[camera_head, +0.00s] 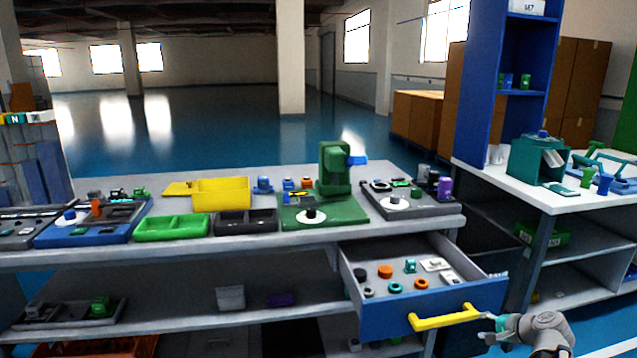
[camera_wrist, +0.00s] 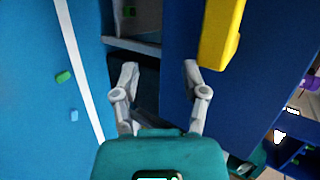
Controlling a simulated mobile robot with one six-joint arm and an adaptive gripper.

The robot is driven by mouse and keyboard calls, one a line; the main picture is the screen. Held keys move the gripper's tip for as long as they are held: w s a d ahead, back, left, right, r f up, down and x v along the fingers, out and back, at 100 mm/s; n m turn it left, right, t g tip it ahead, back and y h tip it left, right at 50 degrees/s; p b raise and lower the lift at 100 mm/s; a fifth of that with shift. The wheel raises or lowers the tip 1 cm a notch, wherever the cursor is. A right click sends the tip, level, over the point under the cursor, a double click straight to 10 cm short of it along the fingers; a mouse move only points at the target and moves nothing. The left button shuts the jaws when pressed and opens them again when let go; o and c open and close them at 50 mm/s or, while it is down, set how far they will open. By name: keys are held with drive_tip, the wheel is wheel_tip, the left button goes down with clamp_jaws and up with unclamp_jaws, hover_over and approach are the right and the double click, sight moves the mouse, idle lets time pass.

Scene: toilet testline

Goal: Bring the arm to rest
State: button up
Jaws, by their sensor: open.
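My gripper (camera_head: 490,328) is at the lower right in the head view, just right of the yellow handle (camera_head: 444,317) of an open blue drawer (camera_head: 385,318). In the wrist view my gripper (camera_wrist: 160,80) has its two fingers spread apart with nothing between them. The yellow handle (camera_wrist: 221,35) shows there to the right of the fingers, on the blue drawer front. From these views I cannot tell whether a finger touches the handle.
The pulled-out drawer holds several small parts. The workbench (camera_head: 395,232) above carries a yellow bin (camera_head: 221,193), trays and a green machine (camera_head: 334,172). A white-topped shelf unit (camera_head: 555,200) stands at the right. Blue floor (camera_head: 597,325) is open at the lower right.

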drive_tip(key=s+a+f+n+g+h+b, duration=0.1)
drive_tip(key=s+a+f+n+g+h, duration=0.2)
drive_tip(key=a, duration=0.6)
drive_tip(key=s+a+f+n+g+h+b, duration=0.15)
drive_tip(key=s+a+f+n+g, duration=0.3)
drive_tip(key=a, duration=0.45)
drive_tip(key=s+a+f+n+g+h+b, duration=0.1)
drive_tip(key=s+a+f+n+g+b, duration=0.15)
drive_tip(key=a+f+n, duration=0.45)
wheel_tip(320, 180, up, 40)
drive_tip(key=a+m+p, duration=0.1)
drive_tip(key=p, duration=3.7)
drive_tip(key=shift+s+f, duration=0.25)
drive_tip(key=shift+s, duration=0.05)
drive_tip(key=shift+a, duration=0.2)
